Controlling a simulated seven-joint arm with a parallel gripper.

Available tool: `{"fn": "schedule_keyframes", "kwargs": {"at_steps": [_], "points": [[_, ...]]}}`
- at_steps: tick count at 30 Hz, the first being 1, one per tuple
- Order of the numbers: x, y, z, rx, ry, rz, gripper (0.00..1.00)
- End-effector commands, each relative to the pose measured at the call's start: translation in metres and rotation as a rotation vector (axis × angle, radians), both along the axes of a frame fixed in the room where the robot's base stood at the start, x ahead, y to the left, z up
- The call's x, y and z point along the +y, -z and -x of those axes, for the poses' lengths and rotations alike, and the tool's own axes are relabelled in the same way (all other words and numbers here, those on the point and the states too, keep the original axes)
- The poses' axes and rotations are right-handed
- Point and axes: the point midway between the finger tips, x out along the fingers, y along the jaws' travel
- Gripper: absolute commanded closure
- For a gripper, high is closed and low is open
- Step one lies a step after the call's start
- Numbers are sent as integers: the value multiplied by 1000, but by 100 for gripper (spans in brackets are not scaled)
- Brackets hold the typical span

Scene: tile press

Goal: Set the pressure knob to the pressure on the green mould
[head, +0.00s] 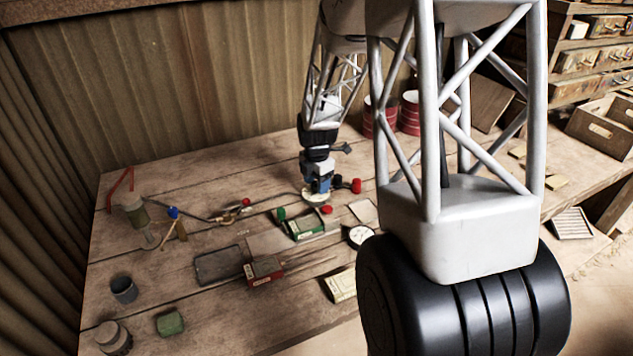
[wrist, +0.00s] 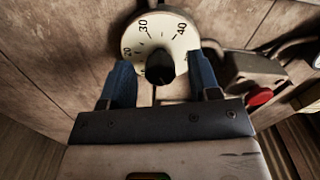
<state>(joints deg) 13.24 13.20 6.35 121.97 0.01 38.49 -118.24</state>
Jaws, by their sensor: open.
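The pressure knob (wrist: 160,68) is black and sits at the middle of a round cream dial (wrist: 152,28) marked 20, 30 and 40 in the wrist view. I cannot tell exactly where it points. My gripper (wrist: 161,62) has its two blue fingers apart, one on each side of the knob, with visible gaps. In the head view my gripper (head: 317,187) is low over the dial (head: 315,198), hiding most of it. The green mould (head: 304,228) lies on the bench just in front of the dial; its pale label is too small to read.
A red mould (head: 264,270) and a dark tray (head: 219,265) lie nearer the front. A round white gauge (head: 359,235) is right of the green mould. A red-ended lever (wrist: 260,97) is close right of my gripper. Grey cup (head: 124,290) stands at left.

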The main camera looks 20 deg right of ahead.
Motion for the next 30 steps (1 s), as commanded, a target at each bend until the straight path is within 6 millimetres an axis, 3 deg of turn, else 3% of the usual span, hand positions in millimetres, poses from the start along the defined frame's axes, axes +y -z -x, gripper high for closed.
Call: {"fn": "schedule_keyframes", "kwargs": {"at_steps": [5, 15, 30], "points": [[0, 0, 0, 0, 0, 0, 44], [0, 0, 0, 0, 0, 0, 93], [0, 0, 0, 0, 97, 0, 93]]}}
